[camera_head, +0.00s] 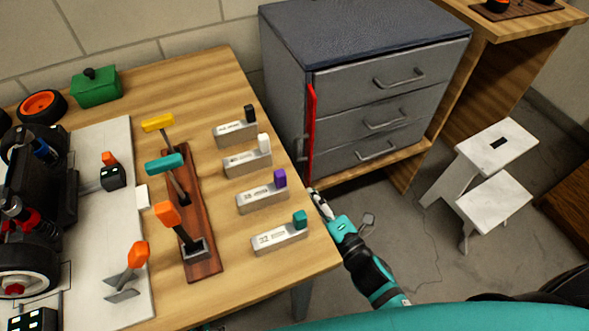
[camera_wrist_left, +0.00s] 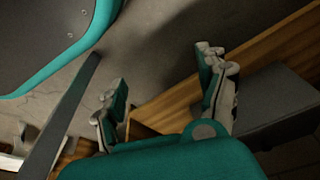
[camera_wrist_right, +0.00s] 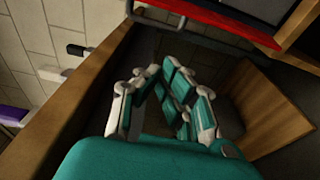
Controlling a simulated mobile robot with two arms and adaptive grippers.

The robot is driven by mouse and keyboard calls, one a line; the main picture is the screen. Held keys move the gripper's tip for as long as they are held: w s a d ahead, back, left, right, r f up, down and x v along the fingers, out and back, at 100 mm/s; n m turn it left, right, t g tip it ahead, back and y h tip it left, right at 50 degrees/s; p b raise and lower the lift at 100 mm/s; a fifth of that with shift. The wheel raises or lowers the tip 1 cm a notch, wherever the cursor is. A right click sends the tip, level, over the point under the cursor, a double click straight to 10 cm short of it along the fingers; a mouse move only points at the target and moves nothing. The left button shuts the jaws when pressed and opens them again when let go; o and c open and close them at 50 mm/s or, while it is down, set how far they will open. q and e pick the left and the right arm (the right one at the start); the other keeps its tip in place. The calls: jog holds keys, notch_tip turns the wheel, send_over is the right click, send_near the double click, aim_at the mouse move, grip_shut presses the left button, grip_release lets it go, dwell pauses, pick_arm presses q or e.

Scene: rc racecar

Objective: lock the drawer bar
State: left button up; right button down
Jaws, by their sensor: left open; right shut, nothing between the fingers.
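The grey drawer cabinet (camera_head: 385,100) stands at the back with its three drawers shut. A red bar (camera_head: 311,135) runs upright along the left edge of the drawer fronts. In the right wrist view the red bar (camera_wrist_right: 215,18) crosses the top, beside a grey handle (camera_wrist_right: 165,25). My right gripper (camera_head: 314,192) is shut and empty just below the bar's lower end, apart from it as far as I can tell. It also shows in the right wrist view (camera_wrist_right: 162,80). My left gripper (camera_wrist_left: 160,85) is open and empty in the left wrist view.
The wooden workbench (camera_head: 215,75) on the left holds a row of tools in a wooden rack (camera_head: 205,262), several grey blocks with coloured knobs, a green box (camera_head: 95,90) and a car. A white step stool (camera_head: 495,145) stands on the floor at right.

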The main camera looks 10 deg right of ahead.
aim_at(296, 154)
pick_arm(q)
jog(key=shift+r, duration=0.1)
pick_arm(e)
jog(key=shift+a+r, duration=0.15)
jog(key=shift+r, duration=0.2)
jog(key=x, duration=1)
jog(key=d, duration=0.4)
pick_arm(q)
jog(key=shift+w+r, duration=0.2)
jog(key=shift+r, duration=0.2)
jog(key=shift+w+r, duration=0.1)
jog(key=shift+r, duration=0.05)
pick_arm(e)
jog(key=shift+n+y, duration=0.3)
jog(key=shift+y, duration=0.1)
